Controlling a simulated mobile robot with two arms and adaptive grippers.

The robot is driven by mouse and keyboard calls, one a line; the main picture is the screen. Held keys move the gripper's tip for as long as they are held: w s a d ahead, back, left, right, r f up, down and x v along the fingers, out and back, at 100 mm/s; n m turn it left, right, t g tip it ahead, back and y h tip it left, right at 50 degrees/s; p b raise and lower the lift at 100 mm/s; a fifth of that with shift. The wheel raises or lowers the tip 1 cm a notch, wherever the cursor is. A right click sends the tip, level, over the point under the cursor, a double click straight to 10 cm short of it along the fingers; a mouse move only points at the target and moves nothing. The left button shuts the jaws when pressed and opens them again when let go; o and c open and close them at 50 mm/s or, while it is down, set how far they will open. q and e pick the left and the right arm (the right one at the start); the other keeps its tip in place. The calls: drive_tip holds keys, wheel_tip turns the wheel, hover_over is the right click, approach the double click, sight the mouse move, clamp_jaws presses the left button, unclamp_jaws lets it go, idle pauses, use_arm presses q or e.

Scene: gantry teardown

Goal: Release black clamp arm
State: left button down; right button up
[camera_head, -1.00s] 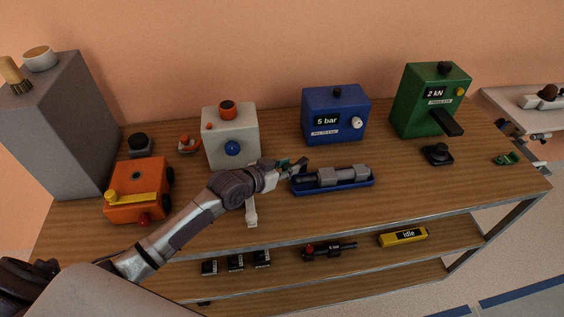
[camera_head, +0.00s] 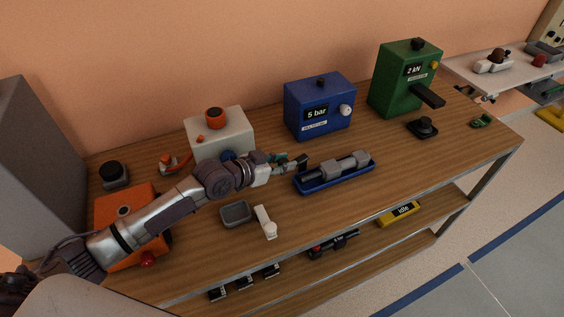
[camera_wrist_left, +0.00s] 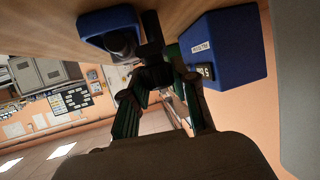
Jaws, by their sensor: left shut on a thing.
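My left gripper (camera_head: 299,162) is at the left end of the blue tray (camera_head: 338,187). In the left wrist view its green-lined fingers (camera_wrist_left: 156,78) close on a dark bar that looks like the black clamp arm (camera_wrist_left: 152,28). The bar runs up from between the fingertips, beside the blue tray (camera_wrist_left: 92,22). The fingers hide part of it, and I cannot tell whether it is still joined to anything. A grey cylindrical part (camera_head: 347,164) with thicker blocks lies in the tray. My right gripper is not in view.
A blue "5 bar" box (camera_head: 318,108) stands behind the tray, and a green "2 kN" press (camera_head: 398,85) stands to its right. A white box (camera_head: 218,130) is behind my left arm. A small grey tray (camera_head: 236,213) and a white lever (camera_head: 265,222) lie in front. Right of the blue tray is free tabletop.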

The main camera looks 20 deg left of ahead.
use_arm(q)
drive_tip(key=shift+w+r, duration=0.1)
drive_tip(key=shift+r, duration=0.05)
drive_tip(key=c, duration=0.9)
unclamp_jaws()
drive_tip(key=shift+o, duration=0.2)
drive_tip(key=v, duration=1.2)
